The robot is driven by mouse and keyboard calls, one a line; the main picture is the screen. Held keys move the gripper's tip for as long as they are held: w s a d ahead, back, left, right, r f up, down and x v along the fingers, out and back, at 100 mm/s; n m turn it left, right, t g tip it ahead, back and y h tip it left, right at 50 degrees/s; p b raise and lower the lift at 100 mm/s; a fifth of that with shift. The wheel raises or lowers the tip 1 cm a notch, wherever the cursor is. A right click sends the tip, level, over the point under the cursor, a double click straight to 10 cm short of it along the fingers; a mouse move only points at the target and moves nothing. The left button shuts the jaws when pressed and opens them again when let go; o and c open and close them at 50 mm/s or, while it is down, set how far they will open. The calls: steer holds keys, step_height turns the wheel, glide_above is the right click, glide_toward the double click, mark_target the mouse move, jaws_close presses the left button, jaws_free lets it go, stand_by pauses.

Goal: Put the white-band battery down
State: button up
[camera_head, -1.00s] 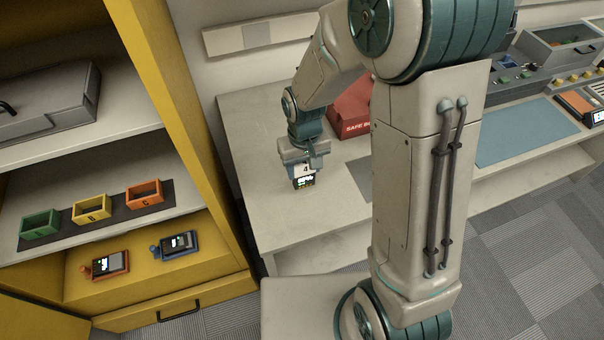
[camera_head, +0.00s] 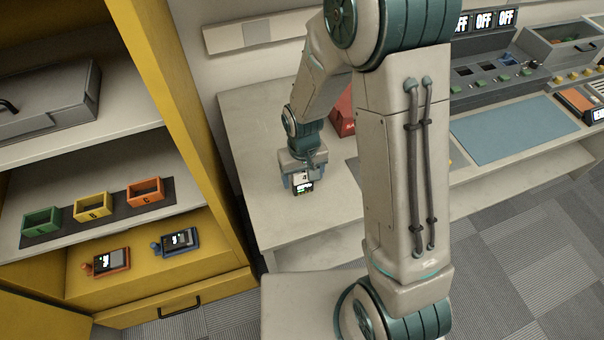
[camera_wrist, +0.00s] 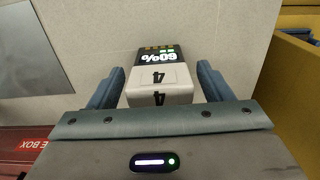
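The white-band battery (camera_head: 303,187) is a small dark block with a white top marked 4 and a lit readout. It rests on the left part of the grey table (camera_head: 262,120). In the wrist view the battery (camera_wrist: 160,84) shows 60% on its readout and sits between the two blue fingers. My gripper (camera_head: 302,172) is right over it and open, with a narrow gap on each side; it also shows in the wrist view (camera_wrist: 160,85).
A red safe box (camera_head: 342,115) stands behind, partly hidden by my arm. A yellow cabinet (camera_head: 185,95) at left holds green, yellow and orange bins and two handheld devices. A blue mat (camera_head: 515,130) and a console lie at right. The table around the battery is clear.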

step_height(320, 180, up, 11)
steer(key=shift+r, duration=0.1)
steer(key=s+d+r+m+t, duration=0.3)
steer(key=s+d+r, duration=0.8)
steer(key=s+r, duration=0.1)
steer(key=shift+s+d, duration=0.35)
steer(key=shift+s, duration=0.05)
stand_by(1.6)
